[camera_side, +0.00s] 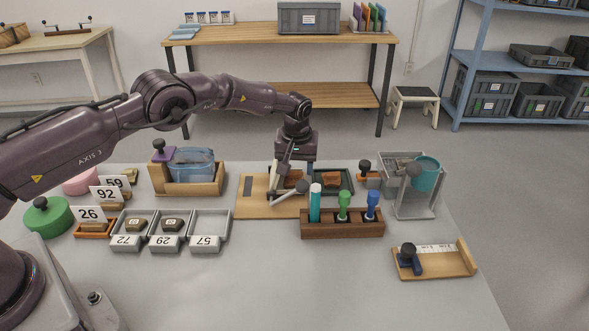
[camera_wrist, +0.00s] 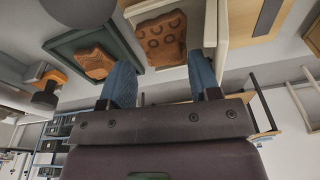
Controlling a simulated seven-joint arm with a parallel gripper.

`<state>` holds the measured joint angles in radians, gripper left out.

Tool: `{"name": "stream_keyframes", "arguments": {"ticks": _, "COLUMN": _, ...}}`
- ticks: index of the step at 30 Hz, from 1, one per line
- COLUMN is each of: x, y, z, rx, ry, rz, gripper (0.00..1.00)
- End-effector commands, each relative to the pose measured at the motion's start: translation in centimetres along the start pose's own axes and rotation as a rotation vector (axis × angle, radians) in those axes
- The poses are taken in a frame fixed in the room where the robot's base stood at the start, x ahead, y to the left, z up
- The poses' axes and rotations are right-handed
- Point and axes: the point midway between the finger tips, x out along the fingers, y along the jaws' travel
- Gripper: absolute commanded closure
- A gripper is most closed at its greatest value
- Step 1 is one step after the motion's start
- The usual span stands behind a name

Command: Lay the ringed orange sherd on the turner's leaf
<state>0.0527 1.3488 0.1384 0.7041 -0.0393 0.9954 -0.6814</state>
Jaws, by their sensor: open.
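The ringed orange sherd (camera_wrist: 162,40) shows dark ring marks on its upper face in the wrist view. It appears to lie on the pale-rimmed leaf of the turner (camera_wrist: 222,32). In the side view the sherd (camera_side: 293,180) is partly hidden behind my gripper. My gripper (camera_side: 290,177) is low over the turner's wooden board (camera_side: 252,207). In the wrist view its blue-padded fingers (camera_wrist: 162,72) are open, one towards each side of the sherd. Gaps show between sherd and fingers; whether they touch lower down I cannot tell.
A second orange sherd (camera_wrist: 95,62) lies in a dark green tray (camera_side: 350,186) right of the turner. A wooden rack (camera_side: 342,226) with several coloured tools stands close in front. Grey numbered trays (camera_side: 208,226) are left.

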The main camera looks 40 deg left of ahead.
Motion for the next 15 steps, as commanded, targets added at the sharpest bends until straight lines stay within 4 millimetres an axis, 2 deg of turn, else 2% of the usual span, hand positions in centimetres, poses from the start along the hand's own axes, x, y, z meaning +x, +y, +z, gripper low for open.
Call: {"name": "stream_keyframes", "arguments": {"ticks": 15, "x": -2.5, "y": 0.8, "z": -0.5, "rx": 0.000, "ry": 0.002, "rz": 0.002, "gripper": 0.43}}
